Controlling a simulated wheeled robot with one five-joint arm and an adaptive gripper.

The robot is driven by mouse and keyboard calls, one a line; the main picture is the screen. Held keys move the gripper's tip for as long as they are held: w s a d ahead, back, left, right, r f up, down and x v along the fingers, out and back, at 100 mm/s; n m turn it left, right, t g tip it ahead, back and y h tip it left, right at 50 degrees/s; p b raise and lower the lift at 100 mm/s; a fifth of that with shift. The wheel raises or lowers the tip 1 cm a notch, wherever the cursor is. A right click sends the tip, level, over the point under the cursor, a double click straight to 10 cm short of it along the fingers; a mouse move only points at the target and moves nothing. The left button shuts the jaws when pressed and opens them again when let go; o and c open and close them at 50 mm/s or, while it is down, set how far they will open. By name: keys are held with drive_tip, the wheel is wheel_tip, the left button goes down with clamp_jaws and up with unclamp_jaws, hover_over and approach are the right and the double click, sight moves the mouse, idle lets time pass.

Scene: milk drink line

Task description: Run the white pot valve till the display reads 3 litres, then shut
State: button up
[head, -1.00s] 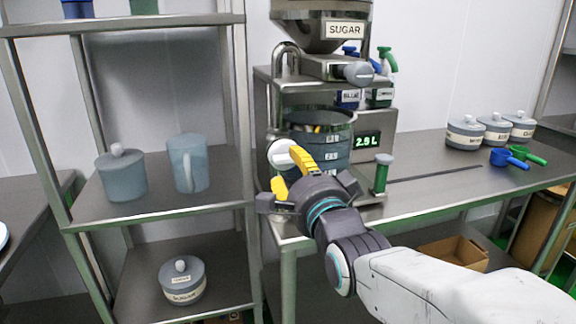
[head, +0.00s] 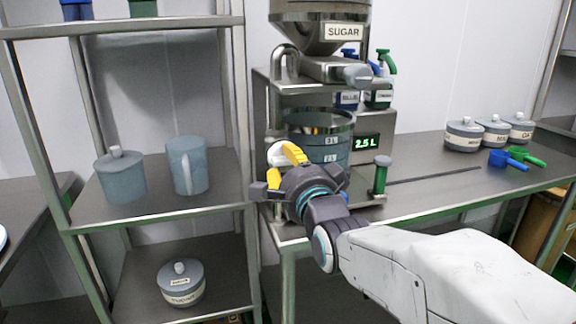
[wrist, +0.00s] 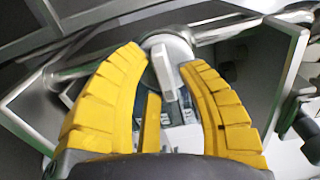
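The pot (head: 320,125) stands under the sugar hopper, with 3 L and 2 L marks on its side. The white valve (head: 278,152) is at the pot's left front, partly hidden by my yellow fingers. In the wrist view the white valve (wrist: 168,72) is a round knob with a bar handle. My gripper (head: 284,166) is at the valve. In the wrist view my gripper (wrist: 165,62) has its fingers apart on both sides of the handle, with gaps visible. Whether a finger touches the knob is unclear.
Lidded jars (head: 464,134) and scoops (head: 507,160) lie at the right. A shelf rack (head: 240,110) stands close on the left.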

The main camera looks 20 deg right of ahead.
clamp_jaws()
drive_tip(key=shift+n+b, duration=0.3)
drive_tip(key=shift+b, duration=0.2)
drive_tip(key=n+b, duration=0.4)
drive_tip(key=b, duration=0.5)
drive_tip(key=shift+d+f+n, duration=0.1)
drive_tip(key=shift+n, duration=0.3)
drive_tip(key=shift+r+n+b, duration=0.2)
drive_tip(key=shift+n+b, duration=0.1)
drive_tip(key=shift+b, duration=0.35)
drive_tip(key=shift+o, duration=1.4)
unclamp_jaws()
